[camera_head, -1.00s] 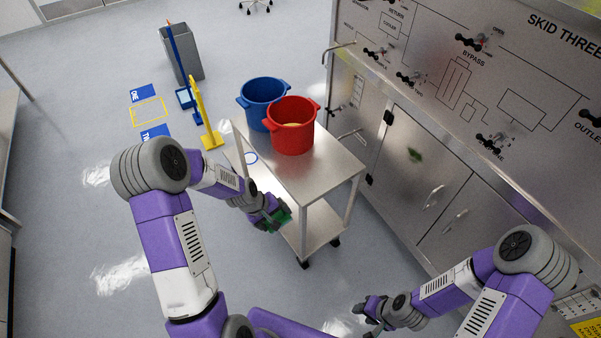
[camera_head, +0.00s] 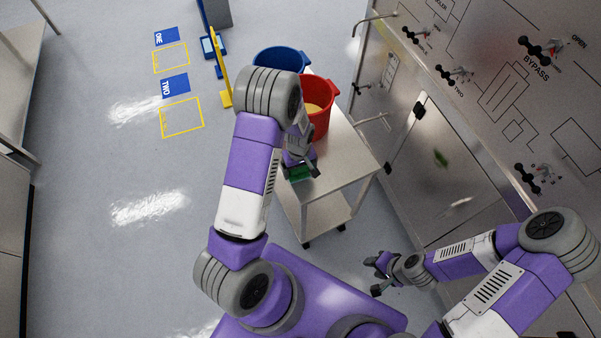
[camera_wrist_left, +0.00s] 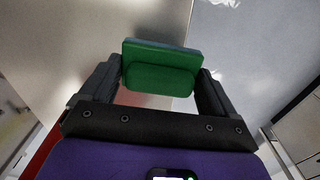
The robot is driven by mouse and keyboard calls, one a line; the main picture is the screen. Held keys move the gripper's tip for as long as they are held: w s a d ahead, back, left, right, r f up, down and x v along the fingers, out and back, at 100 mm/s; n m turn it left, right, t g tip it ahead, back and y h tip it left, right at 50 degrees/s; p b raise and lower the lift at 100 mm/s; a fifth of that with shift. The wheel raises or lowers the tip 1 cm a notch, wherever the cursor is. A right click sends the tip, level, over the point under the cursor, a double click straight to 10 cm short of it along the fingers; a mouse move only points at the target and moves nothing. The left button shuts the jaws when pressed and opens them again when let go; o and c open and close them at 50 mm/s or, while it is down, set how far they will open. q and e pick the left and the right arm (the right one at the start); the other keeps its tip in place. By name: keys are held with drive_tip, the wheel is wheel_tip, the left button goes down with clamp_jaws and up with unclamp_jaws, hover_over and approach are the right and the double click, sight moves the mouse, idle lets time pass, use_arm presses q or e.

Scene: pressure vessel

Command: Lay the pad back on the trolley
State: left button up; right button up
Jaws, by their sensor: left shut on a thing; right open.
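The green pad (camera_head: 299,173) is in my left gripper (camera_head: 302,166), which is shut on it. In the left wrist view the pad (camera_wrist_left: 160,68) sits between the two dark fingers, its green face toward the camera. In the head view it shows at the near left part of the metal trolley (camera_head: 345,165); I cannot tell whether it touches the top. My right gripper (camera_head: 377,275) is open and empty, above the floor to the right of the trolley's near end.
A red bucket (camera_head: 318,120) and a blue bucket (camera_head: 281,58) stand on the trolley's far part. The skid panel (camera_head: 480,120) is close on the right. A yellow sign (camera_head: 222,75) stands left of the trolley. Floor markings (camera_head: 181,118) lie further left, with open floor around.

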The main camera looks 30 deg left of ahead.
sight(299, 174)
use_arm(q)
wheel_tip(299, 174, down, 4)
drive_tip(key=shift+r, duration=0.1)
drive_tip(key=shift+f, duration=0.25)
drive_tip(key=o, duration=1.1)
